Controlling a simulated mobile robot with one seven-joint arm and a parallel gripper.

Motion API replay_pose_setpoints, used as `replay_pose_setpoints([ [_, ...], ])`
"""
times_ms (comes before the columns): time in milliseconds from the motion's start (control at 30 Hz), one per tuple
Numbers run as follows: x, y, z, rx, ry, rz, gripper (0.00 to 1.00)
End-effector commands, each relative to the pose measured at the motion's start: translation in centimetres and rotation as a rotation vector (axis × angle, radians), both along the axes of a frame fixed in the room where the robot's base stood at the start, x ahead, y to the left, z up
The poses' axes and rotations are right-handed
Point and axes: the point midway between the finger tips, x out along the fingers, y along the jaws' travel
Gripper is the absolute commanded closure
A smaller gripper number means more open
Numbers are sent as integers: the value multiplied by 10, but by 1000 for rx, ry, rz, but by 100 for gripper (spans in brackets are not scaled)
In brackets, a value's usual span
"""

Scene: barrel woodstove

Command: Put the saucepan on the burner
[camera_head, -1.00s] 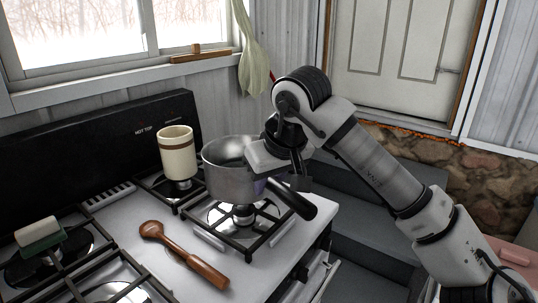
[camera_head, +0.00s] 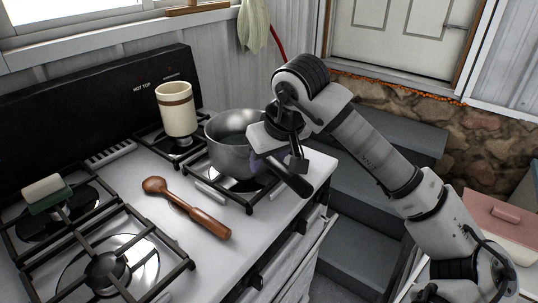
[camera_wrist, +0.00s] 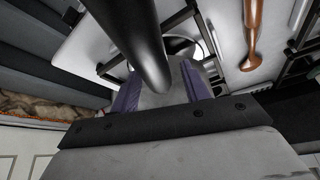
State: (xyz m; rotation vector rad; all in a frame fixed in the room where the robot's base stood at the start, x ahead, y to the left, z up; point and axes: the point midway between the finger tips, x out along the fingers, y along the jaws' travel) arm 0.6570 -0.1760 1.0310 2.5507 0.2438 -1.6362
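The grey metal saucepan (camera_head: 229,147) is upright over the front right burner (camera_head: 246,186), its black handle (camera_head: 291,179) pointing toward the lower right. I cannot tell whether its base touches the grate. My gripper (camera_head: 262,160) is at the pan's handle side. In the wrist view, my gripper's purple fingers (camera_wrist: 162,92) stand on either side of a grey metal part of the saucepan, and the dark handle (camera_wrist: 142,42) crosses close to the camera. The gripper looks shut on the saucepan. The contact is partly hidden.
A cream mug (camera_head: 175,110) with a brown band stands on the back right burner. A wooden spoon (camera_head: 188,208) lies on the white stovetop left of the pan. A green and white sponge (camera_head: 46,194) is at the far left. Grey steps (camera_head: 350,215) lie right of the stove.

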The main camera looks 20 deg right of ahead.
Motion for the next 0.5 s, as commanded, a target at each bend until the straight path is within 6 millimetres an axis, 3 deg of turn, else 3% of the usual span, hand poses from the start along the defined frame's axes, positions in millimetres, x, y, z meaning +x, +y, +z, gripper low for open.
replay_pose_setpoints([
  [300, -1, -1, 3, -1, 0, 0, 54],
  [500, -13, -3, 29, -3, -3, -3, 54],
])
